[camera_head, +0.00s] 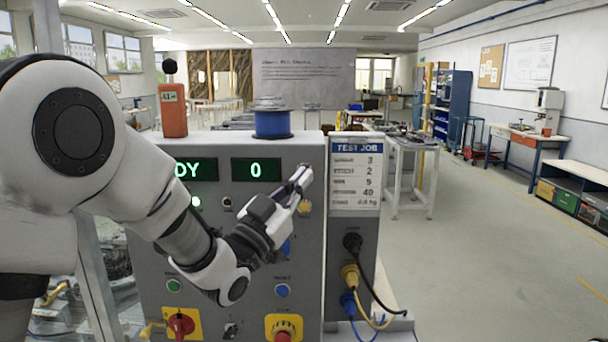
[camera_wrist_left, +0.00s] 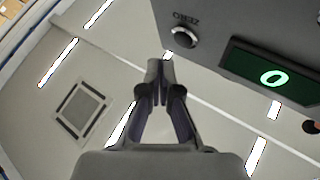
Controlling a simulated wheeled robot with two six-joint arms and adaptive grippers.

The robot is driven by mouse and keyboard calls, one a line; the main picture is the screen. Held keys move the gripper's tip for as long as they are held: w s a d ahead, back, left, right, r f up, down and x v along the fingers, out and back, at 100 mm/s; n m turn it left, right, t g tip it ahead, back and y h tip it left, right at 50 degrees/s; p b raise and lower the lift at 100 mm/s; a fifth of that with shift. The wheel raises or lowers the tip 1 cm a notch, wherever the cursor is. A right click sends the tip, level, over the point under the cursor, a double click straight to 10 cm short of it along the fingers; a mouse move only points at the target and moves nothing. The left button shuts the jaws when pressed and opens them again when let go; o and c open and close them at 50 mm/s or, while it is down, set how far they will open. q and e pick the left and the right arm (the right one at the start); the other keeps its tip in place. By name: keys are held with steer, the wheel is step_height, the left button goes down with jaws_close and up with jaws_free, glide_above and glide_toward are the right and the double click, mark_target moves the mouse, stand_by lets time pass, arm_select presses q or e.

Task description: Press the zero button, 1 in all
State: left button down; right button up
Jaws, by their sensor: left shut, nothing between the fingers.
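The grey panel (camera_head: 315,240) carries other controls: a blue button (camera_head: 282,290), a green button (camera_head: 174,285), and red knobs on yellow plates. A TEST JOB card (camera_head: 356,175) and plugged cables are to the right. A blue spool (camera_head: 272,122) stands on top.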

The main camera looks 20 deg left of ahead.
arm_select(q)
steer(key=s, duration=0.2)
steer(key=s+d+b, duration=0.1)
steer(key=shift+s, duration=0.35)
step_height(320, 180, down, 37)
steer(key=a+n+g+y, duration=0.2)
steer(key=n+g+y, duration=0.25)
steer(key=g, duration=0.25)
steer(key=s+a+f+n+g+y, duration=0.1)
steer(key=s+f+g, duration=0.2)
steer(key=s+f, duration=0.5)
steer(key=s+a+f+g+y, duration=0.25)
steer(key=s+f, duration=0.35)
steer(key=f, duration=0.4)
steer(key=s+a+f+n+g, duration=0.1)
steer(key=s+f+g, duration=0.2)
steer(key=s, duration=0.6)
steer(key=s+a+f+n+g, duration=0.1)
steer(key=s+f+g, duration=0.3)
steer(key=s, duration=0.6)
steer(key=shift+g+y, duration=0.4)
steer(key=shift+g, duration=0.75)
